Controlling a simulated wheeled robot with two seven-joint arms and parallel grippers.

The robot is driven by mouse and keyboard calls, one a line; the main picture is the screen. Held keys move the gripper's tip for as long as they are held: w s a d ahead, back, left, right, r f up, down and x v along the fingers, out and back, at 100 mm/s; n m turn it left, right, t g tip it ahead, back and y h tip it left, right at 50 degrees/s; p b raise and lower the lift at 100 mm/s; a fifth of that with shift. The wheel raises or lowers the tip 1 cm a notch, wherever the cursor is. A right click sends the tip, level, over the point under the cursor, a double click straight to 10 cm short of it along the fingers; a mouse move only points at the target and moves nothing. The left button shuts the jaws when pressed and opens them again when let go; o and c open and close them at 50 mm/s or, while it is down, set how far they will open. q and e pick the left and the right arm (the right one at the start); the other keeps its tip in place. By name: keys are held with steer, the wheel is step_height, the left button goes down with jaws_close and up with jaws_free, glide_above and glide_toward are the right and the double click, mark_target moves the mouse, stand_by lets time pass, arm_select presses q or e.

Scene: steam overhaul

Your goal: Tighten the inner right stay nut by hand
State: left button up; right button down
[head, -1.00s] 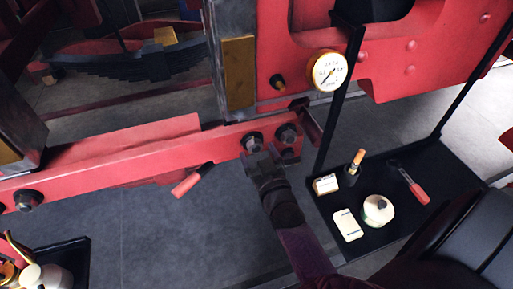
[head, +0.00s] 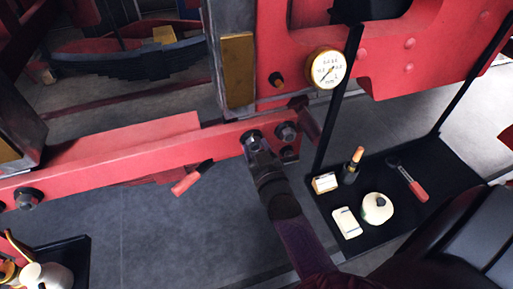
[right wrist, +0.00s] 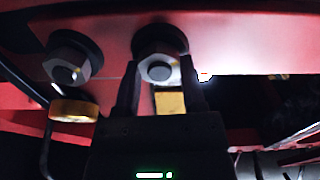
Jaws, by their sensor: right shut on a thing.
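The inner right stay nut (head: 252,139), a dark hex nut, sits on the red beam near its right end. My right gripper (head: 255,147) reaches up from below and is shut on this nut. In the right wrist view the nut (right wrist: 158,67) lies between the two dark fingers of the gripper (right wrist: 158,83), with its round stud end facing the camera. A second nut (head: 286,132) sits just to the right on the beam; it also shows at left in the right wrist view (right wrist: 69,62). My left gripper is out of view.
A pressure gauge (head: 327,69) is above right. A black tray (head: 415,222) at right holds a white round pot (head: 377,208), small boxes and a red-handled tool (head: 408,182). A beam nut (head: 28,198) is far left.

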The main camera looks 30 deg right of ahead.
steer(key=shift+m, duration=0.3)
steer(key=m, duration=0.3)
steer(key=shift+m+p, duration=0.4)
steer(key=m, duration=0.4)
steer(key=shift+m, duration=0.3)
steer(key=m, duration=0.4)
steer(key=shift+f, duration=0.1)
steer(key=m, duration=0.4)
steer(key=shift+b, duration=0.4)
steer(key=shift+m, duration=0.5)
steer(key=shift+c, duration=0.8)
jaws_free()
